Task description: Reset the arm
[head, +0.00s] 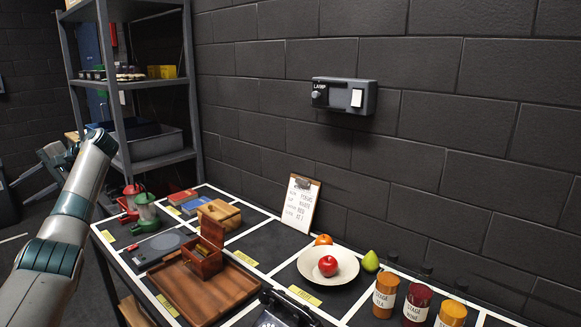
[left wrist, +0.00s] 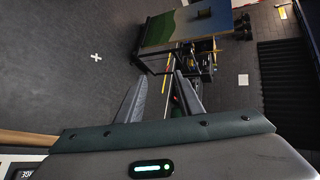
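My left arm (head: 63,215) rises from the lower left of the head view, left of the table, and bends at the top. My left gripper (head: 52,156) shows dark and small beyond that bend, pointing away from the table and partly hidden by the arm. In the left wrist view its two fingers (left wrist: 158,92) stand apart with nothing held between them. A wall box marked LAMP (head: 344,95), with a white rocker and a small knob, is far to the right of the gripper. My right gripper is in neither view.
The sectioned table (head: 270,247) holds a wooden tray (head: 205,288), a wooden box, a plate (head: 312,268) with a red apple, a pear, labelled jars (head: 418,303), lanterns (head: 147,212) and a clipboard (head: 300,204). A metal shelf (head: 150,84) stands behind. Open floor (left wrist: 70,75) shows in the wrist view.

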